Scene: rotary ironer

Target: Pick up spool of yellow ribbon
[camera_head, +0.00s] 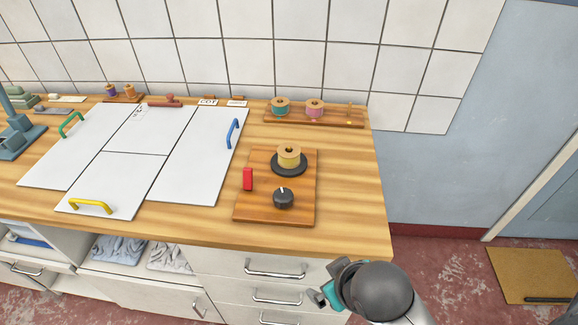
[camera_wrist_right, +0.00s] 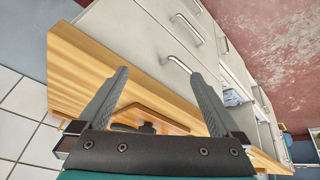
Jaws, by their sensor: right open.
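The spool of yellow ribbon (camera_head: 289,157) stands upright on a black round disc (camera_head: 291,170). The disc is on a wooden board (camera_head: 255,209) at the right part of the counter. My right gripper (camera_head: 327,291) is in front of the counter's drawers, below and to the right of the spool and well apart from it. In the right wrist view the right gripper (camera_wrist_right: 161,77) has its two fingers wide apart with nothing held between them. The spool cannot be made out in that view. My left gripper is not in view.
The board also carries a red block (camera_head: 248,179) and a black knob (camera_head: 284,198). Behind it, a wooden rack (camera_head: 297,119) holds a teal spool (camera_head: 280,106) and a pink spool (camera_head: 315,109). White panels with a blue handle (camera_head: 233,134) lie left. The counter right of the board is clear.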

